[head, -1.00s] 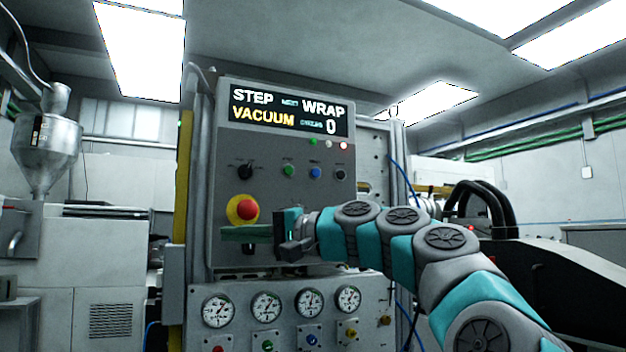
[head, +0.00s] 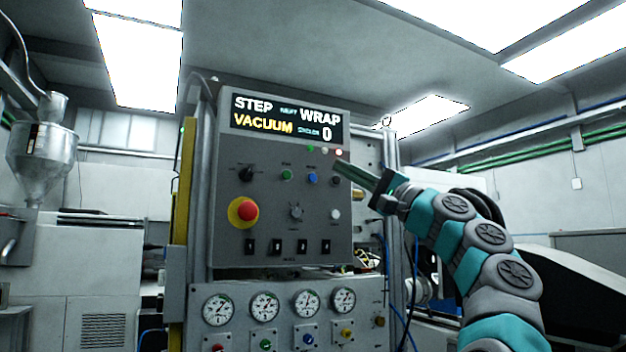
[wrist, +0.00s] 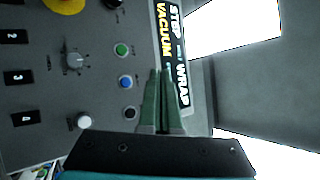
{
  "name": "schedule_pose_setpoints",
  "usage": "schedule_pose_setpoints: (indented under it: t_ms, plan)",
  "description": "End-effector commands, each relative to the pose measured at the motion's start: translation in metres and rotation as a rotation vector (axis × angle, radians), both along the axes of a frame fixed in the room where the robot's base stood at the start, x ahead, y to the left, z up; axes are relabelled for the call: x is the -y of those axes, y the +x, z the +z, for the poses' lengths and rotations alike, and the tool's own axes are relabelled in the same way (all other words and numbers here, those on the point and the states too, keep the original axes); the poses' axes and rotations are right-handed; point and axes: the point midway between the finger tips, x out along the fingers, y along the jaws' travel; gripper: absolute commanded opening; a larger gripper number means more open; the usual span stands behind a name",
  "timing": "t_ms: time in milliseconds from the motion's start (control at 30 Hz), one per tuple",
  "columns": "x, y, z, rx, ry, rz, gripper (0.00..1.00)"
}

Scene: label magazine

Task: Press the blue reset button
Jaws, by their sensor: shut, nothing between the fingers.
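The blue button (head: 312,179) sits on the grey control panel (head: 225,250), between a green button (head: 287,175) and a black button (head: 336,181). The blue button also shows in the wrist view (wrist: 125,82), left of my fingertips, with the green button above it and the black one below. My gripper (head: 340,168) is shut and empty. Its green fingers reach in from the right, near the panel's upper right, just right of the blue button in the head view. I cannot tell how far the fingertips are from the panel face.
A red emergency button on yellow (head: 243,211), a selector knob (head: 296,212) and a white button (head: 335,215) sit lower on the panel. A lit display (head: 288,117) is above the buttons. Gauges (head: 265,305) line the lower box. Blue cables hang at the right.

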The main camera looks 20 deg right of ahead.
Motion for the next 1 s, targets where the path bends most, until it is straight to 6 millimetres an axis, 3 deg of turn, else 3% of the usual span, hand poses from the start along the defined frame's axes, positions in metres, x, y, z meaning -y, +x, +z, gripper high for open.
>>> schedule_pose_setpoints:
  t_ms: [367, 1000]
  plan:
    - [0.000, 0.010, 0.002, -0.001, -0.002, -0.002, 0.00]
    - [-0.004, 0.076, 0.004, -0.003, -0.002, 0.002, 0.00]
